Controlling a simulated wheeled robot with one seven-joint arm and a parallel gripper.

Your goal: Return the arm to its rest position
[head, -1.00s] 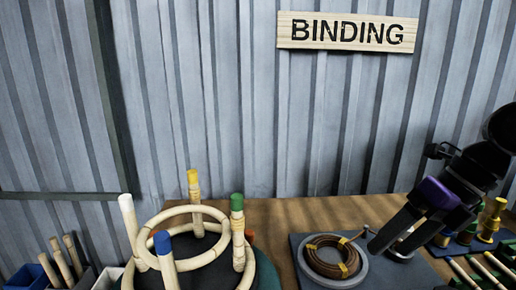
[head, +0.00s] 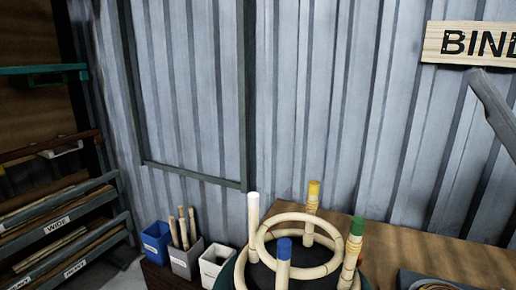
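A rattan frame (head: 268,232) stands at the lower middle, with rings joined to upright poles. The poles have white (head: 253,197), yellow (head: 314,188), green (head: 357,226) and blue (head: 284,249) tops.
A wooden bench (head: 440,250) runs to the lower right, with part of a coil (head: 436,287) at its edge. Blue (head: 156,241), grey (head: 184,262) and white (head: 214,264) bins stand left of the frame. A labelled rack (head: 60,226) is at far left. A "BINDING" sign (head: 465,43) is partly cut off.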

